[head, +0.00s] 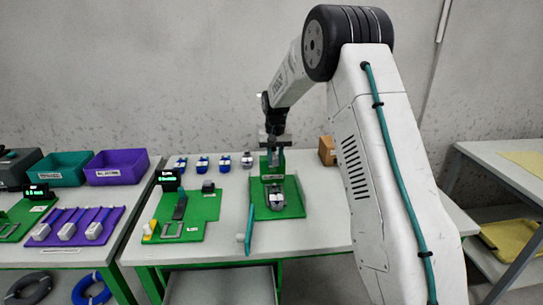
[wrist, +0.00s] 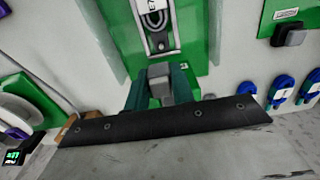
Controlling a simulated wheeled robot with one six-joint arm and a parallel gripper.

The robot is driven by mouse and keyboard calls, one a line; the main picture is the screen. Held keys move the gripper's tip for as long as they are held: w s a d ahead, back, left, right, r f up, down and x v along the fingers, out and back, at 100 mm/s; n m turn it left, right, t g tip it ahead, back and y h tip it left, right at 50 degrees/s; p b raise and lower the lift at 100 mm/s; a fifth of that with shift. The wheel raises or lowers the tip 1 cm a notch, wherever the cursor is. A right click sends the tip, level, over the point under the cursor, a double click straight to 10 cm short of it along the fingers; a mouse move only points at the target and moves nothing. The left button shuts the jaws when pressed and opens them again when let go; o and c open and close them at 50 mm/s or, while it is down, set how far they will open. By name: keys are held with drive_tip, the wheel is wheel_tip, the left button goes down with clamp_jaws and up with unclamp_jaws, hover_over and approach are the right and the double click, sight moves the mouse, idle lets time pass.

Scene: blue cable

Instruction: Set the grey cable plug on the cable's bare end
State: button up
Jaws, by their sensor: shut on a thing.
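My gripper (head: 274,157) hangs over the back part of a green board (head: 259,208) on the middle table. In the wrist view, the teal fingers of my gripper (wrist: 160,88) are shut on a grey block (wrist: 157,82), which looks like the grey cable plug. A grey fixture (head: 276,197) stands on the board in front of my gripper. It also shows in the wrist view (wrist: 154,20), apart from the held block. I cannot make out the cable's bare end in either view.
Several small blue cable coils (head: 202,162) with white labels lie along the table's back. A second green board (head: 195,213) is to the left, bearing a dark grey block (head: 208,187). A brown box (head: 327,150) is at the back right.

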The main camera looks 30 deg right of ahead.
sight(274, 184)
drive_tip(key=f, duration=0.3)
drive_tip(key=shift+a+f, duration=0.15)
drive_tip(key=shift+a, duration=0.05)
drive_tip(key=shift+f, duration=1.2)
drive_tip(key=shift+s, duration=0.2)
drive_tip(key=shift+f, duration=1.5)
idle(1.0)
drive_tip(key=o, duration=0.9)
drive_tip(key=shift+c, duration=0.2)
drive_tip(key=shift+r, duration=0.1)
drive_tip(key=shift+r, duration=3.95)
